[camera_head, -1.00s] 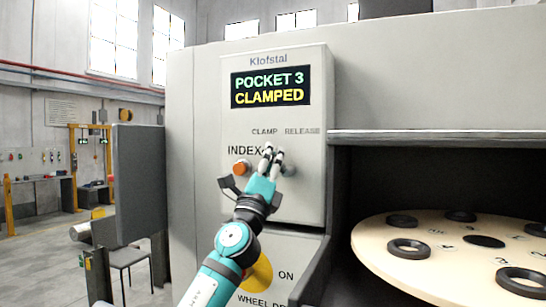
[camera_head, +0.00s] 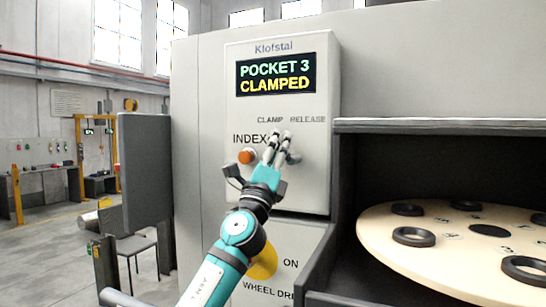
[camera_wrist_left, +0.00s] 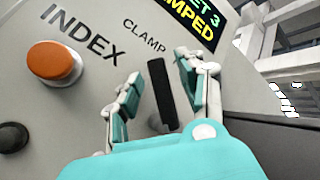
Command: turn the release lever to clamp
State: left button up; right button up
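The release lever (camera_wrist_left: 162,92) is a black bar in the left wrist view, standing nearly upright in the picture below the word CLAMP. My left gripper (camera_head: 279,140) is at the panel (camera_head: 315,185), just below the CLAMP and RELEASE labels. In the left wrist view the fingers of my left gripper (camera_wrist_left: 157,68) are apart, one on each side of the lever, with panel visible between lever and fingers. In the head view the gripper mostly hides the lever. The display (camera_head: 276,75) reads POCKET 3 CLAMPED. My right gripper is not in view.
An orange INDEX button (camera_head: 246,157) sits close left of my gripper; it also shows in the left wrist view (camera_wrist_left: 54,63). A yellow knob (camera_head: 263,263) marked ON is below, partly behind my arm. A round wheel (camera_head: 455,245) with black rings lies in the bay at right.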

pick_arm(q)
jog(key=v, duration=1.1)
jog(key=shift+s+a+f, duration=0.15)
jog(key=shift+s+f, duration=0.05)
jog(key=shift+f, duration=0.15)
jog(key=shift+f, duration=0.1)
